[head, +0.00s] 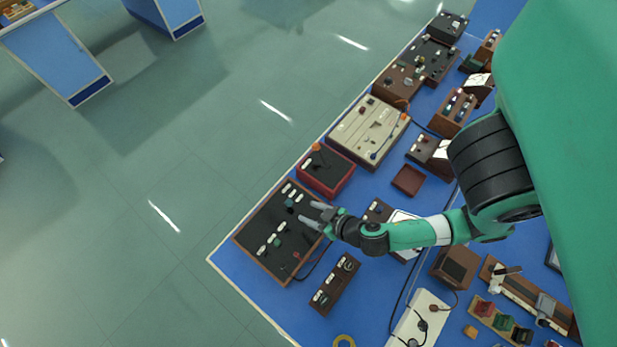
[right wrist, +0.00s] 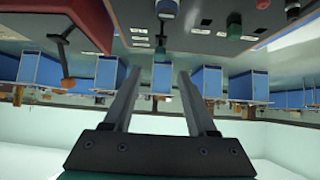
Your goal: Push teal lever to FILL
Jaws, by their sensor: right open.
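A dark panel (head: 262,228) with a brown wooden rim lies at the near left corner of the blue bench. A small teal control (head: 289,203), possibly the teal lever, stands on its upper part, among white labels. A green control (head: 277,242) sits lower on it. My right gripper (head: 310,212) is open and empty at the panel's right side, its fingers pointing left toward the teal control. In the right wrist view the open fingers (right wrist: 158,78) point toward the panel's underside-up controls, including a teal-green cap (right wrist: 234,24). The FILL lettering is too small to read. My left gripper is out of view.
A red-sided box (head: 325,172) with an orange-tipped lever stands just above the panel. It also shows in the right wrist view (right wrist: 85,22). A beige unit (head: 367,130) lies beyond it. A brown block (head: 335,284) stands below my right gripper. Cables cross the bench.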

